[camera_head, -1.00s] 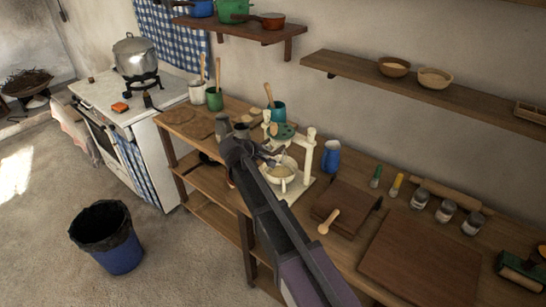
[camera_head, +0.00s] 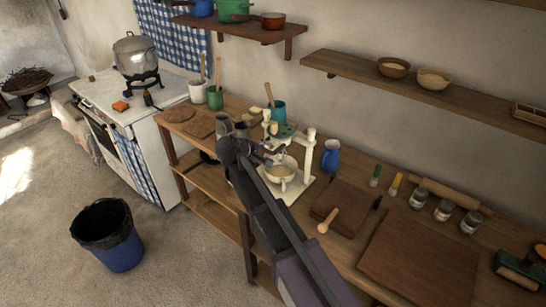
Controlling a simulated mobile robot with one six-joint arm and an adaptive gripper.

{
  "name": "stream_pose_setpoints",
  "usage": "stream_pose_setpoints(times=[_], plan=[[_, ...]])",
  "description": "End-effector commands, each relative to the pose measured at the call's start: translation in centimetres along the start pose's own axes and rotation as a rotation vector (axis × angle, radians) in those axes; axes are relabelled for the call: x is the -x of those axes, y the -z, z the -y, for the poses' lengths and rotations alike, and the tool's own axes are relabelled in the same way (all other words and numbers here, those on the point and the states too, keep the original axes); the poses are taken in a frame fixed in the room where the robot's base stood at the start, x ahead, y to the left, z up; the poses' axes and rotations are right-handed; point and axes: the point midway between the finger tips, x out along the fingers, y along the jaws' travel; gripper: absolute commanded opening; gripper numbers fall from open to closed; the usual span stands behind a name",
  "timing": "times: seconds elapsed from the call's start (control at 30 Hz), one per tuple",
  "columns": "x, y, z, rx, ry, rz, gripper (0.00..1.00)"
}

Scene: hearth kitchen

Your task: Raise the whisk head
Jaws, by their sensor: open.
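The whisk stand is a cream frame (camera_head: 307,157) with posts and a base on the wooden counter. A teal and cream whisk head (camera_head: 283,131) sits at its top, above a cream bowl (camera_head: 281,172) with pale contents. My arm crosses the picture from the lower right up to the stand's left front. My gripper (camera_head: 268,156) is at the front of the stand, close to the head and above the bowl's left rim. It is small and partly hidden by my arm. I cannot tell whether it touches the head. Nothing shows held in it.
A blue jug (camera_head: 330,157) stands just right of the stand. Grey metal cups (camera_head: 224,126) and a teal pot (camera_head: 278,111) stand close on its left and behind. A wall shelf (camera_head: 430,90) hangs above.

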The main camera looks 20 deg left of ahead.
Motion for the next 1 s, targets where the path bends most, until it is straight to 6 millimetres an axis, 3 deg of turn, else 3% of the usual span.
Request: stream_pose_setpoints(times=[0.6,1.0], plan=[[4.5,-0.1,-0.2,0.000,0.000,0.000,0.63],[5.1,0.0,0.0,-0.001,0.000,0.001,0.63]])
